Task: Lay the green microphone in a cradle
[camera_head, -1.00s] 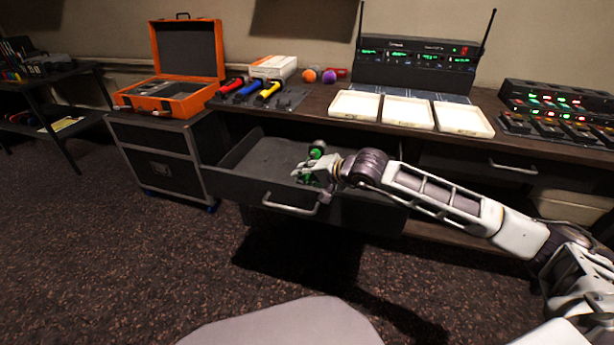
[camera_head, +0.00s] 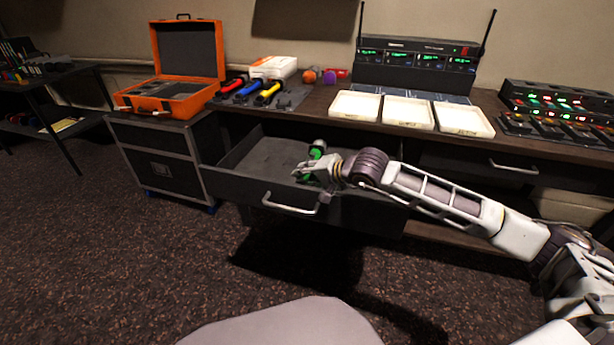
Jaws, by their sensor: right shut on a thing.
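The green microphone (camera_head: 317,151) is at the open drawer, partly hidden by my right gripper (camera_head: 308,174). My right gripper is shut on it, over the drawer's front part; I cannot tell whether the microphone touches the drawer floor. Red, blue and yellow microphones (camera_head: 268,92) lie side by side on a dark cradle rack (camera_head: 292,101) on the desk, behind the drawer. The rack has free room to the right of the yellow one. My left gripper is not in view.
The drawer (camera_head: 262,160) stands open, with a handle (camera_head: 290,208) on its front. Three white trays (camera_head: 407,112) lie on the desk in front of a receiver with two antennas (camera_head: 416,67). An orange case (camera_head: 180,90) stands open at left. Small balls (camera_head: 329,76) lie behind the rack.

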